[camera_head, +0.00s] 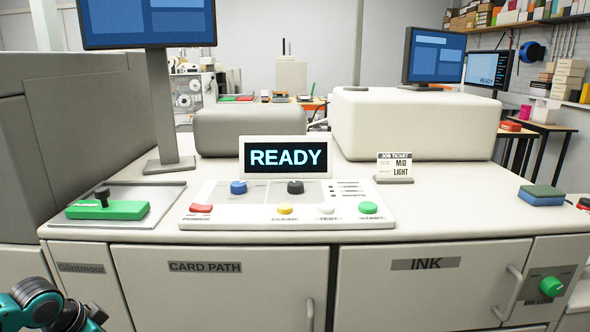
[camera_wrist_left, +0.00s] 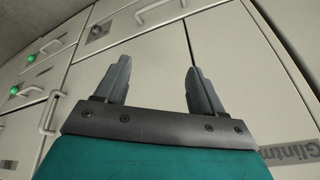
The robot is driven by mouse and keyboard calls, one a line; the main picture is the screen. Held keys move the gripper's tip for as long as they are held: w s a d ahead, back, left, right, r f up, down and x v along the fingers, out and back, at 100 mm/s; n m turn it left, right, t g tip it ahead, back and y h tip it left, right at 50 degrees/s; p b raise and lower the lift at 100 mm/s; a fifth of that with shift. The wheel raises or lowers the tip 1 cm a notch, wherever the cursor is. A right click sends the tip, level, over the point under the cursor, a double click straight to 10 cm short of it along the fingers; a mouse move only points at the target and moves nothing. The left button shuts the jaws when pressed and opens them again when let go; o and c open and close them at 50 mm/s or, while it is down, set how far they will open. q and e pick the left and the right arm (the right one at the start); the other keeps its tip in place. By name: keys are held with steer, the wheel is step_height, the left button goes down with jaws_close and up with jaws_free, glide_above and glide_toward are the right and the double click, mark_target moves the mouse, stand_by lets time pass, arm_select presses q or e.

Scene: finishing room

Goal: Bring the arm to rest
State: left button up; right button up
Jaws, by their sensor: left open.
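My left arm shows as teal and dark joints at the bottom left corner of the head view, low in front of the cabinet; its gripper is out of that view. In the left wrist view my left gripper (camera_wrist_left: 155,85) is open, its two grey fingers apart with nothing between them. Behind the fingers are the pale cabinet doors (camera_wrist_left: 150,50), and the fingers look apart from them. My right gripper is in neither view.
The machine's control panel (camera_head: 240,222) has coloured buttons and a screen (camera_head: 286,158) reading READY. A green-handled piece (camera_head: 107,210) sits in a tray at left. A job ticket (camera_head: 394,167) and a sponge-like block (camera_head: 541,195) stand at right. Door handles (camera_head: 509,292) stick out from the cabinet front.

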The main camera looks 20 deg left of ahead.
arm_select(q)
steer(key=s+d+f+t+h, duration=0.1)
steer(key=s+d+f+t, duration=0.3)
steer(key=d+f, duration=0.85)
steer(key=s+d+r+t+h, duration=0.1)
steer(key=d+r+t, duration=0.1)
steer(key=d, duration=1.6)
steer(key=shift+s+d+n, duration=0.25)
steer(key=shift+d+n, duration=0.05)
steer(key=shift+d, duration=0.05)
